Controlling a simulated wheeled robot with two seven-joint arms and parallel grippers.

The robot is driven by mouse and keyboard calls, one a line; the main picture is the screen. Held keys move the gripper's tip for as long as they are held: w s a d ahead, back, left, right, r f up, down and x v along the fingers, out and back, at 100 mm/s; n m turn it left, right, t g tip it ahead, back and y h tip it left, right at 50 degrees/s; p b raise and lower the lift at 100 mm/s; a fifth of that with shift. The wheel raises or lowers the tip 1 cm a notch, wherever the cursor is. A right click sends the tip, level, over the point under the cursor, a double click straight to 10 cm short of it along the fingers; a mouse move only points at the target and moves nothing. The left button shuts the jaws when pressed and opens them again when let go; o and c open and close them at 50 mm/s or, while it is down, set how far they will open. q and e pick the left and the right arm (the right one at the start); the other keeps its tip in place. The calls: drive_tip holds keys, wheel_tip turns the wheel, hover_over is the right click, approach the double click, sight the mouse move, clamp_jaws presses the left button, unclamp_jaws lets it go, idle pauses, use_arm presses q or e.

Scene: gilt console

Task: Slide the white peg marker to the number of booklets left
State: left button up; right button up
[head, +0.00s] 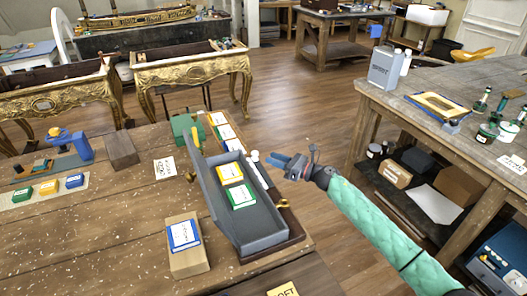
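The white peg marker (254,155) seems to be the small white upright piece at the right edge of the grey tray (218,196); its scale is too small to read. In the tray lie a yellow booklet (230,173) and a green booklet (240,196). A blue-covered booklet (184,235) lies on a wooden block left of the tray. My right gripper (277,162), with blue fingertips, is just right of the peg. Contact and finger opening are unclear. My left gripper is not in view.
More booklets (227,131) lie beyond the tray. Small yellow, green and blue pieces (50,187) lie on a mat at the left. A wooden block (121,150) stands behind. The right workbench (450,90) holds jars and a grey container. Bare tabletop (110,240) lies front left.

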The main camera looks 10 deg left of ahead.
sight(255, 152)
drive_tip(key=a+n+p, duration=0.1)
drive_tip(key=a, duration=0.1)
drive_tip(key=a+n+g+p, duration=0.1)
drive_tip(key=a, duration=0.1)
drive_tip(key=a+r+n+g+p, duration=0.1)
drive_tip(key=a, duration=0.1)
drive_tip(key=shift+w+a+r+p, duration=0.1)
drive_tip(key=shift+w+a+p, duration=0.3)
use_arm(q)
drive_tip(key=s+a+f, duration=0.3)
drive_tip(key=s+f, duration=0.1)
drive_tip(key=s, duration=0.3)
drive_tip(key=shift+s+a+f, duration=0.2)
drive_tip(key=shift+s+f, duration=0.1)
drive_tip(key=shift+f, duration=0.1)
use_arm(e)
drive_tip(key=shift+w+a, duration=0.1)
drive_tip(key=shift+a, duration=0.3)
drive_tip(key=shift+c, duration=0.4)
